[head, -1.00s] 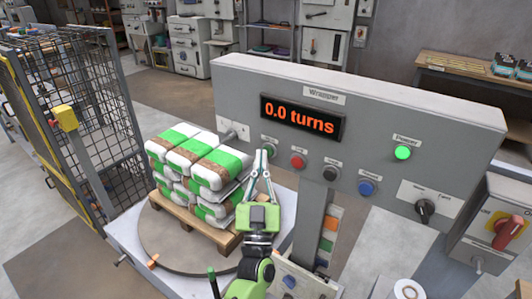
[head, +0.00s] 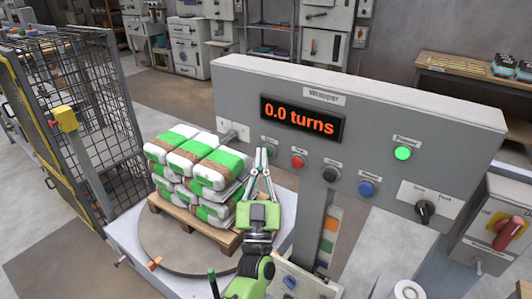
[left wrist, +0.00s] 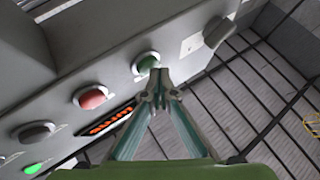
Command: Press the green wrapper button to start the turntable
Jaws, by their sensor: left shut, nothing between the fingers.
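The green wrapper button (head: 271,153) is on the grey wrapper panel (head: 375,121), below the display, and is partly covered by my fingers in the head view. In the left wrist view the green button (left wrist: 147,62) shows just beyond my fingertips. My left gripper (head: 262,150) is shut and empty, its tips together at the button. The fingertips (left wrist: 160,82) overlap the button's lower edge in the wrist view; I cannot tell whether they touch it. The display (head: 300,118) reads 0.0 turns. The turntable (head: 165,243) carries a pallet of stacked bags (head: 190,165).
A green lamp (head: 403,153) is lit. A mesh cage (head: 80,110) stands at left.

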